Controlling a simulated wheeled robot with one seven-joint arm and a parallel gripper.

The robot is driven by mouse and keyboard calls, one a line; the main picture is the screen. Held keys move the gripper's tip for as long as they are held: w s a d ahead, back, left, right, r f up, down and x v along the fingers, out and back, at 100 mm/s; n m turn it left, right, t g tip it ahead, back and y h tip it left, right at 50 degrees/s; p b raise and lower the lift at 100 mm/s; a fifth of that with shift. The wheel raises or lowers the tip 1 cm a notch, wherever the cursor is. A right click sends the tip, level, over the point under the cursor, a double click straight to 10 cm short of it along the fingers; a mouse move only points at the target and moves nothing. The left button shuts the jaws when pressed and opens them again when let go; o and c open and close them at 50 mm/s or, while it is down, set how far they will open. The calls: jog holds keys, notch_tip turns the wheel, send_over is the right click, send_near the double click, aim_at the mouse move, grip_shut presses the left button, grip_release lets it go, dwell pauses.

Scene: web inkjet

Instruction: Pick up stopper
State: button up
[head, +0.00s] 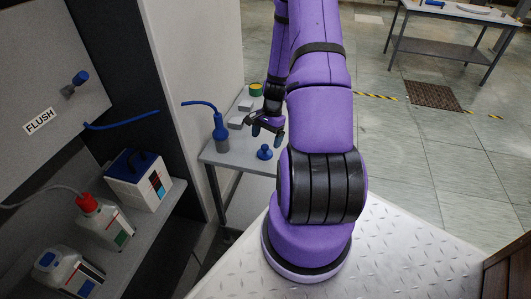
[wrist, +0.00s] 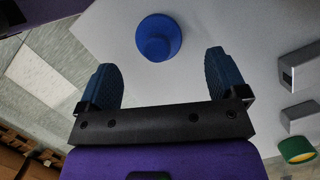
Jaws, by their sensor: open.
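The blue stopper (head: 264,152) stands on the small grey table (head: 226,152) near its front edge in the head view. In the wrist view the stopper (wrist: 158,37) is a round blue shape beyond the fingertips, roughly midway between them. My gripper (head: 266,136) is open and empty above the table, close to the stopper. In the wrist view my gripper's two blue-padded fingers (wrist: 160,68) are spread wide, with the stopper past their tips. I see no contact between the fingers and the stopper.
Grey blocks (head: 236,122) and a green-and-yellow round item (head: 255,89) lie farther back on the table. A shelf at left holds bottles (head: 104,222) and a white-and-blue box (head: 138,178).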

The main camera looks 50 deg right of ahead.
aim_at(266, 145)
jog(key=shift+x, duration=2.8)
jog(key=shift+s, duration=0.1)
jog(key=c, duration=1)
